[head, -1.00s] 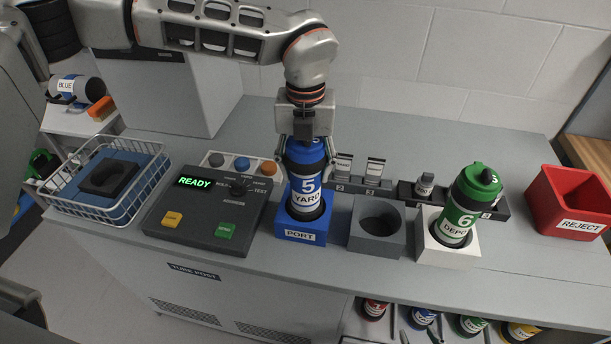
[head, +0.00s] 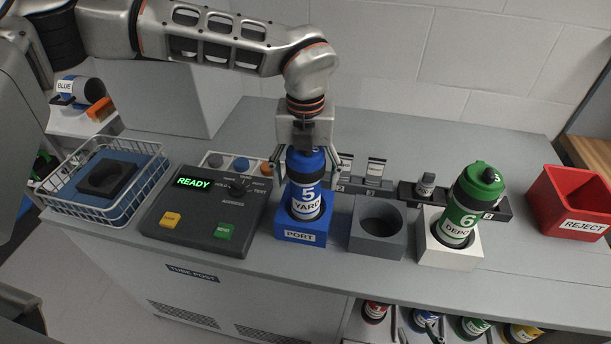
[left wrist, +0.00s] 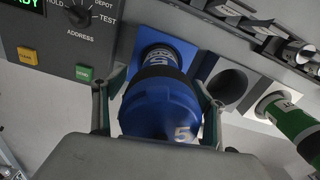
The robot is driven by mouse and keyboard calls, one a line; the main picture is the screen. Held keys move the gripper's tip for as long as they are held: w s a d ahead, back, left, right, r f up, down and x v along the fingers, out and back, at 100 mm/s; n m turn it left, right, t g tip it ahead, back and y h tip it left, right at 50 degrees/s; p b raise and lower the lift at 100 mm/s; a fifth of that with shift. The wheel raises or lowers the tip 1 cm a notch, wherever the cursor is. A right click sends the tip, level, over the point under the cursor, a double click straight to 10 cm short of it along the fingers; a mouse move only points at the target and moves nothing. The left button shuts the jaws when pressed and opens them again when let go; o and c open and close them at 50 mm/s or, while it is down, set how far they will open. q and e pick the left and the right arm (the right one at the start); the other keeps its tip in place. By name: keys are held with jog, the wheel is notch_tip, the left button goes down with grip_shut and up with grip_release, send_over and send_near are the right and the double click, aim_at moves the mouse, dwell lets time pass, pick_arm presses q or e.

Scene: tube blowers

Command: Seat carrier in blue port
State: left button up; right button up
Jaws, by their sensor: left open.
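The blue carrier (head: 307,188), marked 5 and YARD, stands in the blue port (head: 300,236) labelled PORT, its lower end inside the opening. My left gripper (head: 305,165) is above it, its fingers spread on both sides of the carrier's top. In the left wrist view the blue carrier (left wrist: 165,105) lies between the two open fingers, with a gap visible on each side, and the blue port (left wrist: 165,45) shows beyond it. How deep the carrier sits inside the port is hidden. My right gripper is not in view.
A control panel (head: 205,215) reading READY stands left of the port. A grey empty socket (head: 378,240) is to the right, then a white block (head: 448,250) holding a green carrier (head: 470,205). A wire basket (head: 105,210) is at left, a red REJECT bin (head: 575,205) at far right.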

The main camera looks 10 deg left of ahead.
pick_arm(q)
jog(key=shift+r, duration=0.55)
notch_tip(320, 180, up, 10)
jog(key=shift+r+b, duration=0.2)
jog(key=shift+b, duration=0.5)
jog(key=shift+r, duration=0.45)
pick_arm(e)
jog(key=shift+a+f, duration=0.2)
jog(key=shift+f, duration=0.15)
pick_arm(q)
jog(key=shift+s+f, duration=0.1)
